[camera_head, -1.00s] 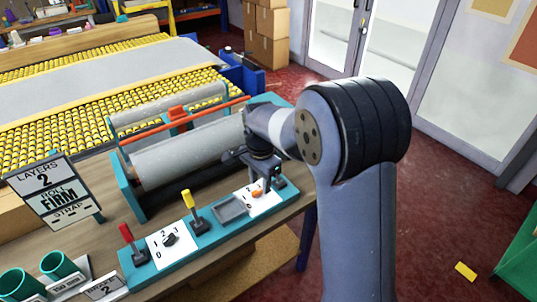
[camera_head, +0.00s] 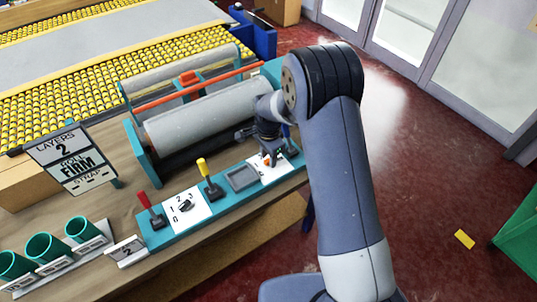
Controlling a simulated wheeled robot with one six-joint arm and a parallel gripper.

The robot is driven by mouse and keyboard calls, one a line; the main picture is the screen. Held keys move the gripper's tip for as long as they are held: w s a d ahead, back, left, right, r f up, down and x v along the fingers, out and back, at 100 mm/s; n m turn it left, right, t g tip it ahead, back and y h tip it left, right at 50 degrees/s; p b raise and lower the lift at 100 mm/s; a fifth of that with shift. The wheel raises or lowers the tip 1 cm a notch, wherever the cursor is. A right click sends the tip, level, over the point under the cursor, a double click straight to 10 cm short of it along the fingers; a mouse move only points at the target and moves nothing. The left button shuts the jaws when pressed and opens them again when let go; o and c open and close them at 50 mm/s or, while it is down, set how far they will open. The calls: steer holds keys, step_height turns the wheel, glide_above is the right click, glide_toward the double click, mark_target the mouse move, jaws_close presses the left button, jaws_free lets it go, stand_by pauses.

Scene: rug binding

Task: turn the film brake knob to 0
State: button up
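A teal control panel (camera_head: 215,213) runs along the front of the wooden bench. Its right white dial plate (camera_head: 262,179) has an orange-tipped knob (camera_head: 267,157), with a 0 at the plate's lower left. Its left white plate (camera_head: 173,212) has a black knob (camera_head: 186,205) and the marks 1, 2 and 3. No label tells me which is the film brake knob. My gripper (camera_head: 270,152) is low over the right plate, at the orange-tipped knob. It hides part of that knob. The fingers are small and dark, so I cannot tell their opening or whether they touch it.
A yellow lever (camera_head: 207,173) and a red lever (camera_head: 146,202) rise from the panel. A shallow grey tray (camera_head: 241,178) lies left of the right plate. The grey roller (camera_head: 205,122) lies behind. Teal cups (camera_head: 82,229) and a sign (camera_head: 70,158) stand at left. Right-hand floor is mostly clear.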

steer(key=shift+f, duration=0.25)
jaws_close()
stand_by(0.5)
